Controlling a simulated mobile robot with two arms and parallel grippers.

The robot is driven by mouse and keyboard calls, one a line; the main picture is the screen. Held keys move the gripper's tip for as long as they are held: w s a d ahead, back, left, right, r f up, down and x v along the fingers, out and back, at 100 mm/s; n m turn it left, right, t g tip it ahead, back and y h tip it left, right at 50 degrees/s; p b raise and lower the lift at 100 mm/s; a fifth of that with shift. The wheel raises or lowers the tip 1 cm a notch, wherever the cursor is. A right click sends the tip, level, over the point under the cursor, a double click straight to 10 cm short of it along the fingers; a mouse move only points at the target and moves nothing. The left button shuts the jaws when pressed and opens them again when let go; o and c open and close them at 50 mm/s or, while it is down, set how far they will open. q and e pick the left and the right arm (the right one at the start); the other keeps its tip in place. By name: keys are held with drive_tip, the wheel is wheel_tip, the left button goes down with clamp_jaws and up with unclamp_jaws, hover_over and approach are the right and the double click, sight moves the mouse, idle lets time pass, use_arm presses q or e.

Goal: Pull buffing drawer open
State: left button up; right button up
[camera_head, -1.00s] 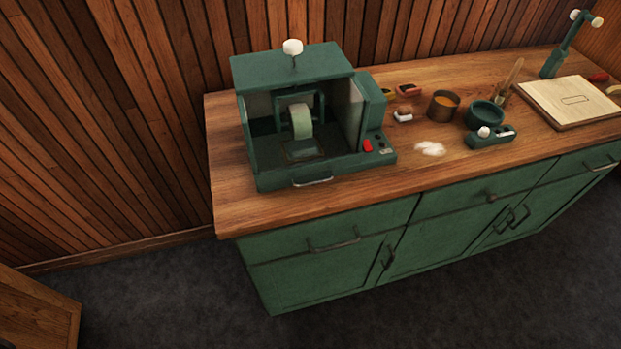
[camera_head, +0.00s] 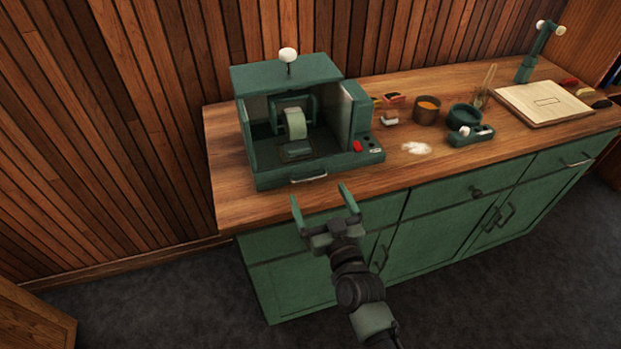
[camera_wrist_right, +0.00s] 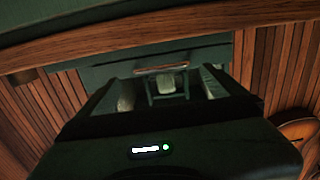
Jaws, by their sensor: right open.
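The green buffing machine (camera_head: 262,182) stands at the left end of the counter, with a pale wheel inside. A small metal handle (camera_head: 309,179) is on its lower front, and appears to show upside down in the right wrist view (camera_wrist_right: 167,69). Under the counter below the machine is a green cabinet drawer (camera_head: 262,246), shut; its bar handle is hidden behind my right gripper. My right gripper (camera_head: 319,191) is open and empty, in front of the machine by the counter's front edge, touching neither handle that I can see. My left gripper is out of view.
On the wooden counter (camera_head: 240,207), right of the machine, are a brown cup (camera_head: 427,110), a green bowl (camera_head: 464,116), a small green device (camera_head: 471,136), white powder (camera_head: 416,148) and a light board (camera_head: 543,103). Dark floor (camera_head: 480,290) is open in front.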

sight(311, 179)
drive_tip(key=x, duration=0.6)
drive_tip(key=shift+w+p, duration=0.1)
drive_tip(key=shift+p, duration=0.2)
drive_tip(key=shift+w+a, duration=0.15)
drive_tip(key=shift+w, duration=0.15)
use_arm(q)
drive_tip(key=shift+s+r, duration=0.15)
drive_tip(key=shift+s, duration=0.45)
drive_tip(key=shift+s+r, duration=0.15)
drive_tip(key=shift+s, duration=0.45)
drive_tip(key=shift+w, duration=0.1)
